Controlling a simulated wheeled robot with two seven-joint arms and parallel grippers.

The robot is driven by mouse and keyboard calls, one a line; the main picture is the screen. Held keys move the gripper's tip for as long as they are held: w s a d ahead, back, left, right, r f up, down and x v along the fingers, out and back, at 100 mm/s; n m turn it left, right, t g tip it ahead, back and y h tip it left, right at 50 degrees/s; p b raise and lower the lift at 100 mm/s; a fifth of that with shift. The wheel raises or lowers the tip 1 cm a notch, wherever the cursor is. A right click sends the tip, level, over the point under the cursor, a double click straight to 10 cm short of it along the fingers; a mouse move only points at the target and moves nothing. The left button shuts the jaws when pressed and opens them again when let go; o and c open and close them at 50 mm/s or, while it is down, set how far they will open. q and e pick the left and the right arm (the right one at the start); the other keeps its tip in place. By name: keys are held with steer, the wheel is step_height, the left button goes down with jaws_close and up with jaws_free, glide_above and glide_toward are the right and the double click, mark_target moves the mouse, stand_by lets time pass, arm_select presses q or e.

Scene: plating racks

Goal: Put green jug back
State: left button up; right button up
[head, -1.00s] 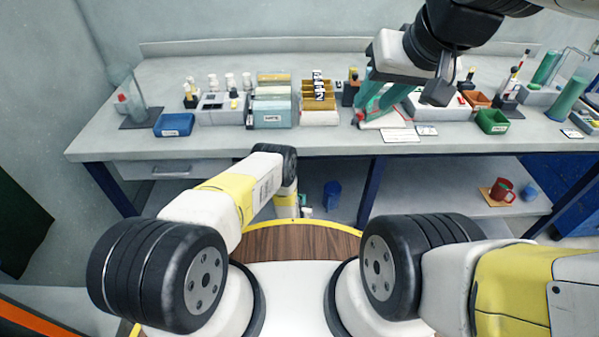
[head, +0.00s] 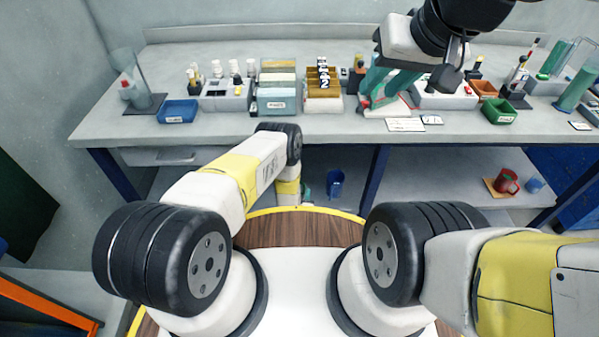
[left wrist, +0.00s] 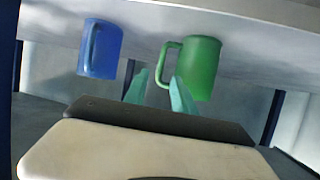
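The green jug (left wrist: 203,68) shows large in the left wrist view, its handle toward the left. A blue jug (left wrist: 101,48) is left of it, and it also shows on the lower shelf in the head view (head: 335,183). My left gripper (left wrist: 159,91) has its two teal fingertips apart, with the green jug's handle just beyond the gap. I see no clear contact. In the head view my left arm hides that gripper and most of the green jug. My right gripper (head: 382,92) is low over the bench top; its finger gap is unclear.
The shelf between blue jug and red mug is clear.

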arm_select(q)
steer(key=v, duration=0.6)
steer(key=shift+s+r, duration=0.2)
steer(key=shift+s, duration=0.1)
